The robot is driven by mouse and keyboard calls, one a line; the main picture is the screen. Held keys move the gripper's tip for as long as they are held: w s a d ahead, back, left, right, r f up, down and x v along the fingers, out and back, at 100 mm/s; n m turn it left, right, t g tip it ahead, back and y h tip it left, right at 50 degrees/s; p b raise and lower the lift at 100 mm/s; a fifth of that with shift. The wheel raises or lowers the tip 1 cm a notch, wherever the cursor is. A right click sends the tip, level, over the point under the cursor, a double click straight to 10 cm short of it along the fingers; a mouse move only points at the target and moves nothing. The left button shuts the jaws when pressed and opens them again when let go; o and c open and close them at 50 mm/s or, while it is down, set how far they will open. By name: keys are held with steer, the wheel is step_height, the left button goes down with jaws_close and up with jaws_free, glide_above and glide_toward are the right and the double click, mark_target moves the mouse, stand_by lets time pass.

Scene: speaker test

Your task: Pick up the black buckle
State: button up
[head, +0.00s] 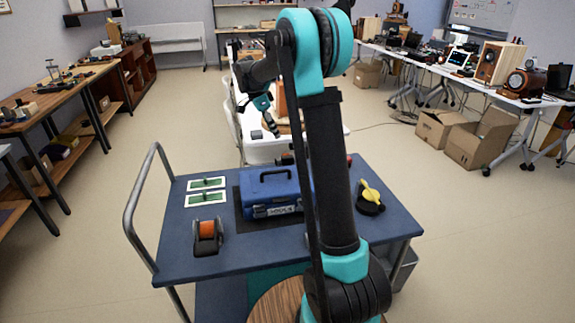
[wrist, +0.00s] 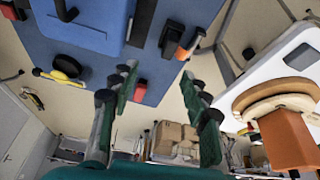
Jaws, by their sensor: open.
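My gripper (wrist: 160,82) is open and empty, its two green and dark fingers spread apart in the wrist view. In the head view it (head: 265,115) is raised beyond the blue cart, in front of the white table. I cannot pick out a black buckle for certain. Small black pieces (wrist: 171,38) lie near an orange cylinder at the cart's edge in the wrist view, apart from the fingers; which of them is a buckle I cannot tell. In the head view my arm hides part of the cart's far edge.
The blue cart (head: 260,258) holds a blue toolbox (head: 268,194), an orange and black tape dispenser (head: 208,237), green-and-white cards (head: 206,199) and a yellow-and-black item (head: 370,197). A white table (head: 262,152) with an orange-brown object stands behind. Cardboard boxes (head: 481,139) stand right; floor lies open left.

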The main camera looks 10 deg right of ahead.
steer(key=w+m, duration=0.1)
steer(key=w, duration=0.1)
glide_toward(287, 157)
steer(key=x, duration=0.5)
steer(key=shift+a+f, duration=0.15)
steer(key=shift+f, duration=0.05)
steer(key=shift+d+x, duration=0.1)
steer(key=shift+x, duration=1.25)
steer(key=shift+d+x, duration=0.15)
steer(key=shift+x, duration=1.15)
steer(key=shift+w+r, duration=0.1)
steer(key=shift+w, duration=0.05)
jaws_close()
